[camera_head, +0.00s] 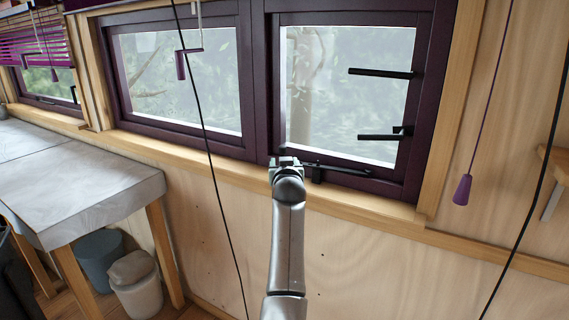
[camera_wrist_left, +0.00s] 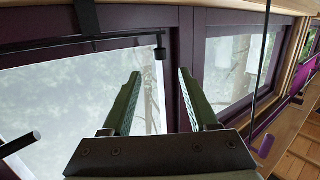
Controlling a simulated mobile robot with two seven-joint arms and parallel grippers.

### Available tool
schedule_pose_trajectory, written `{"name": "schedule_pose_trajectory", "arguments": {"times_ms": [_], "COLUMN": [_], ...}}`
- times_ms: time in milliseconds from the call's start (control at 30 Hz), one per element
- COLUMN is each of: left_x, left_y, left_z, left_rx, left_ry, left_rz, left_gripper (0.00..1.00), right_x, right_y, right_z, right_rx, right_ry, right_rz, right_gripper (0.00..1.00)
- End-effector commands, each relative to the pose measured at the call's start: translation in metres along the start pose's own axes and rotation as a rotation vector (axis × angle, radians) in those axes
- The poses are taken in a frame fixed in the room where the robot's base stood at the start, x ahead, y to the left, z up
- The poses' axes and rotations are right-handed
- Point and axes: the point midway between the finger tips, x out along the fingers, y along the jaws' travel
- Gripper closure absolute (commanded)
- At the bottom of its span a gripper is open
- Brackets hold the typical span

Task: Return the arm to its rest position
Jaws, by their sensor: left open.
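My left arm (camera_head: 289,240) reaches up from the bottom middle of the head view, stretched toward the purple-framed window (camera_head: 255,85). My left gripper (camera_head: 284,162) is at the window's lower frame, beside the left end of a black stay bar (camera_head: 340,170). In the left wrist view the two green-grey fingers of the gripper (camera_wrist_left: 160,75) stand apart with nothing between them. The black bar (camera_wrist_left: 90,42) shows there ahead and to the left of the fingers. Whether the gripper touches the frame cannot be told. My right gripper is not in view.
Black handles (camera_head: 382,73) stand out from the right pane. Dark cords hang left and right of the arm, and a purple pull (camera_head: 462,189) hangs at the right. A grey-topped table (camera_head: 80,185) and bins (camera_head: 135,283) stand at the left. Wood wall lies below the sill.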

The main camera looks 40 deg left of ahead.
Motion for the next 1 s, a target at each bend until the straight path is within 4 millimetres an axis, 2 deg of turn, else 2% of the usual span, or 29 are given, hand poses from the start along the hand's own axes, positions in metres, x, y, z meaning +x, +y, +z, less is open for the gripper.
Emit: {"name": "schedule_pose_trajectory", "arguments": {"times_ms": [367,467,533,633,767,867,1000], "left_x": [0.0,-0.002,-0.005,-0.015,-0.041,-0.068,-0.119], "left_y": [0.0,0.001,0.004,0.011,0.026,0.036,0.047], "left_z": [0.0,0.008,0.022,0.057,0.118,0.17,0.245], "left_rx": [0.001,0.018,0.048,0.12,0.227,0.299,0.379], "left_ry": [0.0,-0.001,-0.003,-0.007,-0.025,-0.054,-0.117], "left_rz": [0.0,0.007,0.022,0.069,0.168,0.259,0.4], "left_gripper": [0.4,0.4,0.4,0.4,0.4,0.4,0.4], "right_x": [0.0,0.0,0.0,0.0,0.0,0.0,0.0], "right_y": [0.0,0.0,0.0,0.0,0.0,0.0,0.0], "right_z": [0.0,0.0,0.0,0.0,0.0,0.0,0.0], "right_rx": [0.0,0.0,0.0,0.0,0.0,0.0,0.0], "right_ry": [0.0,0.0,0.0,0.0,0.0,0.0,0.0], "right_rz": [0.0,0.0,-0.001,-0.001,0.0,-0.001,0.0], "right_gripper": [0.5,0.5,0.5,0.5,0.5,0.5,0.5]}}
